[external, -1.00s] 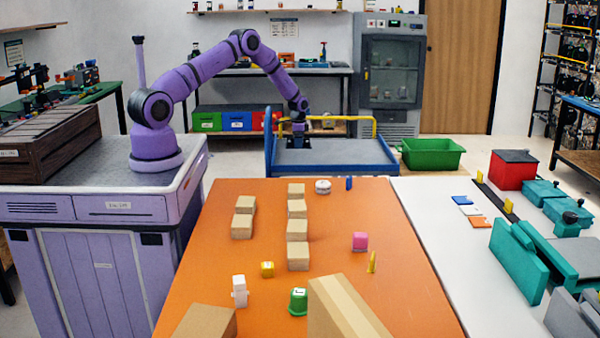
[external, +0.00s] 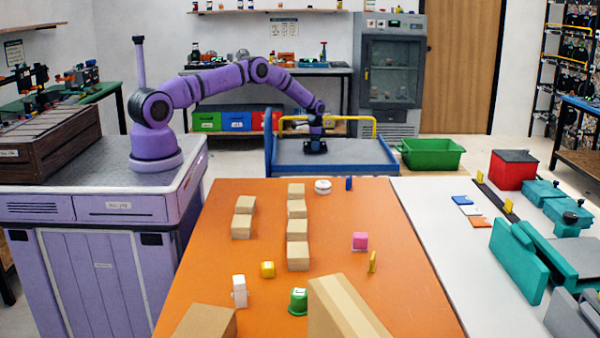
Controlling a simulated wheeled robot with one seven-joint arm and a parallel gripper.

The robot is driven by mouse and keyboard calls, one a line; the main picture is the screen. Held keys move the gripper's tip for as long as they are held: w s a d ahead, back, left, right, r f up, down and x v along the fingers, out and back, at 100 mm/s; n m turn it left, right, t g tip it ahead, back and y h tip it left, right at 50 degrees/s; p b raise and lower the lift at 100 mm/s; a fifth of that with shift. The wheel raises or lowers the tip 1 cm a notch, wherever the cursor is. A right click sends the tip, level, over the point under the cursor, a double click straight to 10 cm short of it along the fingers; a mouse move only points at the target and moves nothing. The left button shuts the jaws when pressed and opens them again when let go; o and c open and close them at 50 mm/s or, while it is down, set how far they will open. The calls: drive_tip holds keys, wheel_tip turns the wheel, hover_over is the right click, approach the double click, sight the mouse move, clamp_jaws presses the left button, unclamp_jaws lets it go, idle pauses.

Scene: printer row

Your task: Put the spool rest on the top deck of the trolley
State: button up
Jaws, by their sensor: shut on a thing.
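The trolley (external: 357,157) stands beyond the orange table, with a blue frame, a grey top deck and a yellow rail at its back. My gripper (external: 315,147) points down over the middle of the top deck, low and close to its surface. It is shut on a small dark thing, taken to be the spool rest, whose outline is hard to tell from the dark fingers. I cannot tell whether the held thing touches the deck.
The orange table (external: 340,215) holds tan boxes (external: 298,257) and small coloured items. A green crate (external: 432,153) sits right of the trolley. The deck around my gripper looks clear. The yellow rail (external: 345,120) rises behind it.

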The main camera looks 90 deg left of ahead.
drive_tip(key=shift+f, duration=0.65)
drive_tip(key=o, duration=1.2)
drive_tip(key=shift+f, duration=0.15)
drive_tip(key=shift+c, duration=0.2)
wheel_tip(320, 180, up, 12)
